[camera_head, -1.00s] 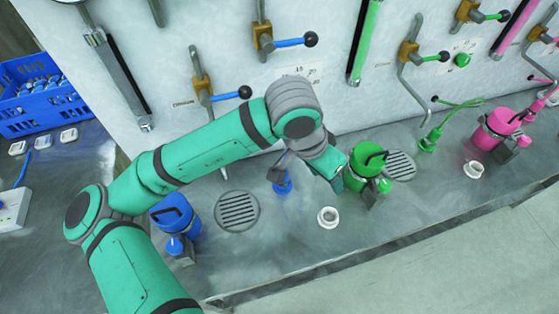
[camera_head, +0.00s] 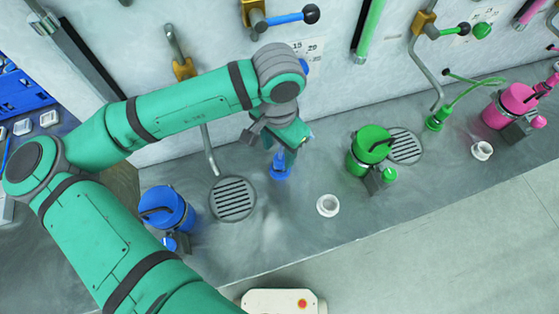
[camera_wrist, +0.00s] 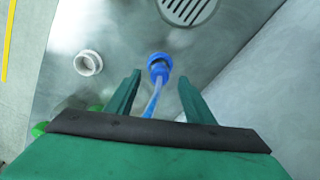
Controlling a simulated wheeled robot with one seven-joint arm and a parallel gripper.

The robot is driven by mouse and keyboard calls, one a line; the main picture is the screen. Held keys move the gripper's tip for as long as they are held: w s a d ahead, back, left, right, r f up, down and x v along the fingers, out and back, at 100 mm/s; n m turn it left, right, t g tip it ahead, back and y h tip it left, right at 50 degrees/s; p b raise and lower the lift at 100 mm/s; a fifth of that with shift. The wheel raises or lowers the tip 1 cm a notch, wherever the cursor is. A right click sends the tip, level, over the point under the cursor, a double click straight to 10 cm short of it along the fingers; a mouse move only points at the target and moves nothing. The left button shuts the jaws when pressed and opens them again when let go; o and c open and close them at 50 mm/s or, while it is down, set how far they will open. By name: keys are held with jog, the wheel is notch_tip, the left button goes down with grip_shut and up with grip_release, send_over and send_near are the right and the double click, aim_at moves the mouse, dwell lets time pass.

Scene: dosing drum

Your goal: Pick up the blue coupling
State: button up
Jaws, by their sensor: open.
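The blue coupling (camera_head: 280,169) stands on the grey metal bench, to the right of a round drain grate. In the wrist view the blue coupling (camera_wrist: 159,66) lies just beyond the fingertips, roughly midway between them, with a light blue hose running from it back toward my gripper. My gripper (camera_wrist: 160,85) is open with nothing held between its fingers. In the head view my gripper (camera_head: 285,138) is close above the coupling, and its fingers are partly hidden.
A white ring fitting (camera_head: 328,206) stands to the right of the coupling. A blue drum (camera_head: 164,209), a green drum (camera_head: 370,146) and a pink drum (camera_head: 513,106) stand along the bench. A drain grate (camera_head: 232,198) lies left. The wall with levers rises behind.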

aim_at(279, 157)
jog(key=shift+w+d+f, duration=0.1)
jog(key=shift+f, duration=1.3)
jog(key=shift+w+d+f, duration=0.1)
jog(key=shift+f, duration=1.25)
jog(key=shift+w, duration=0.1)
jog(key=c, duration=1.2)
jog(key=shift+o, duration=0.2)
jog(key=shift+a, duration=0.1)
